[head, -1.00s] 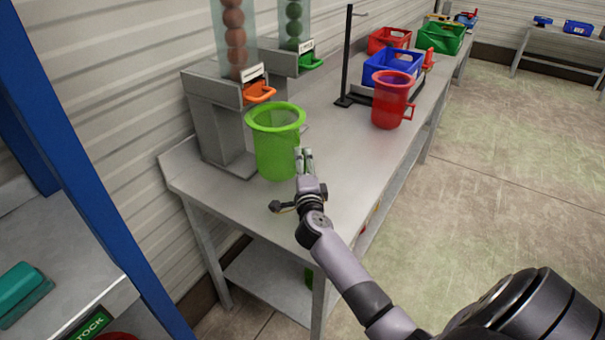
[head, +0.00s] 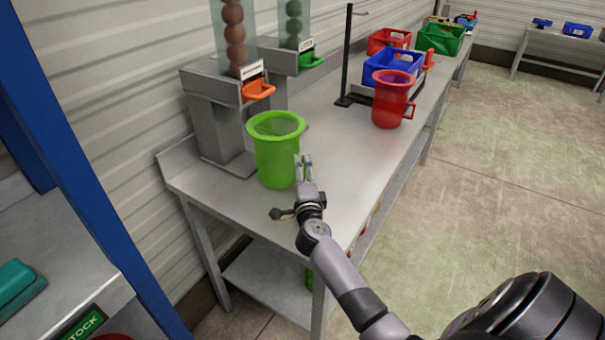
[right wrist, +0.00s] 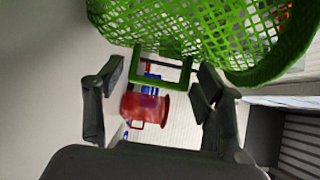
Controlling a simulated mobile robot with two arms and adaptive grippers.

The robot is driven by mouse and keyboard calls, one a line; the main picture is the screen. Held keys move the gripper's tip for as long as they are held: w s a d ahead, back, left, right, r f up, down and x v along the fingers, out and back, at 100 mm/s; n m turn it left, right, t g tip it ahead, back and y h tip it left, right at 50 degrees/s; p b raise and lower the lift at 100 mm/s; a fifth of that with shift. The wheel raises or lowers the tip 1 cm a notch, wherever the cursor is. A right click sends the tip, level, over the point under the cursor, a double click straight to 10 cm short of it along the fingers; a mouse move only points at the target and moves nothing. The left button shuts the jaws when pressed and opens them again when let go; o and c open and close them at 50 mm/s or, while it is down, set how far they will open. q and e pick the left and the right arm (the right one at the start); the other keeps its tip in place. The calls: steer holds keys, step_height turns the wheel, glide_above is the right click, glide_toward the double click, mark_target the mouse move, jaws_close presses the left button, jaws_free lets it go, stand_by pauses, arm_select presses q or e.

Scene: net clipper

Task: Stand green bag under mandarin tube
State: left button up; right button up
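The green mesh bag (head: 277,158) stands upright on the grey table, beside the dispenser with orange-brown balls in its clear tube (head: 234,35), which I take as the mandarin tube. Its orange spout (head: 258,90) is above and slightly left of the bag's rim in the head view; I cannot tell whether they line up. My right gripper (head: 303,158) is at the bag's near right side. In the right wrist view, the right gripper (right wrist: 160,85) has its fingers apart on either side of the bag's green handle (right wrist: 160,83), with gaps visible. My left gripper is out of view.
A second dispenser with green balls (head: 293,25) and a green spout stands behind. A red bag (head: 392,100), a black stand (head: 347,60), and blue (head: 393,68), red (head: 387,40) and green (head: 440,40) crates are farther back. The table's front right is clear.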

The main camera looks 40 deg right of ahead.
steer(key=shift+o, duration=0.8)
steer(key=shift+r, duration=0.15)
steer(key=v, duration=1.1)
steer(key=shift+s, duration=0.1)
steer(key=shift+s+a+r, duration=0.1)
steer(key=shift+s+a, duration=0.15)
steer(key=shift+s, duration=0.15)
